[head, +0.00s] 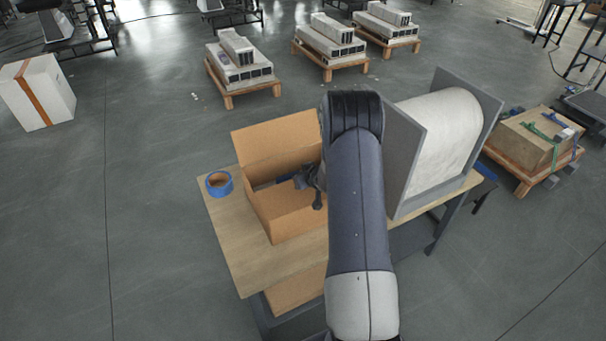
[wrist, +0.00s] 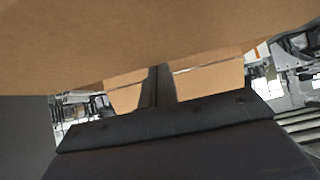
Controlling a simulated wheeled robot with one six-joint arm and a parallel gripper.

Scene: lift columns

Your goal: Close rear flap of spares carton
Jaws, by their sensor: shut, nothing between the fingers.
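The brown spares carton (head: 283,208) sits open on a wooden-topped table. Its rear flap (head: 272,147) stands up along the far side. A dark gap into the carton shows below the flap. My gripper (head: 314,190) is at the carton's right part, near the opening and in front of the flap; my arm hides the carton's right side. In the wrist view, my gripper's fingers (wrist: 157,88) are together and empty. A broad cardboard surface (wrist: 150,35) fills the top of that view close by; I cannot tell which panel it is, or whether the fingers touch it.
A roll of blue tape (head: 219,184) lies on the table (head: 240,250) left of the carton. A grey-sided stand with a white curved cover (head: 440,135) stands right of my arm. Loaded pallets (head: 240,75) stand on the floor behind. The table's front left is clear.

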